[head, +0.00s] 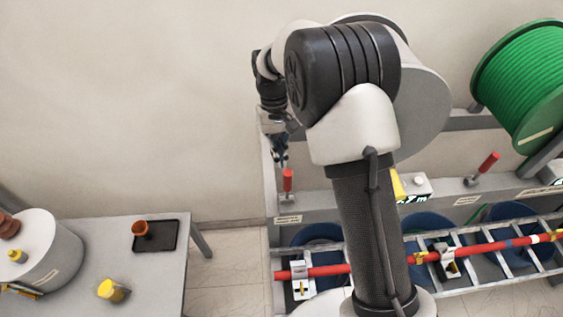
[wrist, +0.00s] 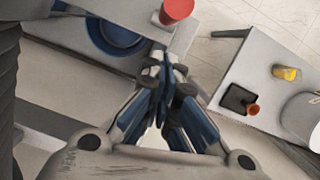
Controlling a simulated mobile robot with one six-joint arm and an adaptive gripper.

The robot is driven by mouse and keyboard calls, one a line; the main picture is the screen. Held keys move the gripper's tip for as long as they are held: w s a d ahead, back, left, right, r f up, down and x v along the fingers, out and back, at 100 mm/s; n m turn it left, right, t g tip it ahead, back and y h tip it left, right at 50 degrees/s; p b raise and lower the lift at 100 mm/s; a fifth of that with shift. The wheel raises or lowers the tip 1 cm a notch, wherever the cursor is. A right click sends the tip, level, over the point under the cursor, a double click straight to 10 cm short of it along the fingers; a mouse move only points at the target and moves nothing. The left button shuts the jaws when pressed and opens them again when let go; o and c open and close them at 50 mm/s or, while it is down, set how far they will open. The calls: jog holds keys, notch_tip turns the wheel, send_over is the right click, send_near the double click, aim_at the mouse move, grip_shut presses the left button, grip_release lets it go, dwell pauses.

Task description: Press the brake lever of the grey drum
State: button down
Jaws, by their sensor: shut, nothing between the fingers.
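The grey drum (head: 432,105) is a large round flange in the head view, mostly hidden behind my arm. A lever with a red handle (head: 288,180) stands upright below my gripper at the left end of the drum stand. In the wrist view the red handle (wrist: 177,11) shows at the top, just beyond the fingertips. My gripper (head: 281,163) is shut and empty, pointing down close above the handle. It also shows in the wrist view (wrist: 168,62). I cannot tell whether the fingertips touch the handle.
A green drum (head: 525,85) with another red-handled lever (head: 488,163) is at the right. A ladder (head: 500,272) with a red pole (head: 320,271) lies across the front, above blue round things. A grey table (head: 170,275) stands at the left; floor shows between.

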aim_at(287, 187)
jog(key=shift+s+d, duration=0.25)
jog(key=shift+s, duration=0.9)
jog(key=shift+s+b, duration=0.1)
jog(key=shift+b, duration=0.25)
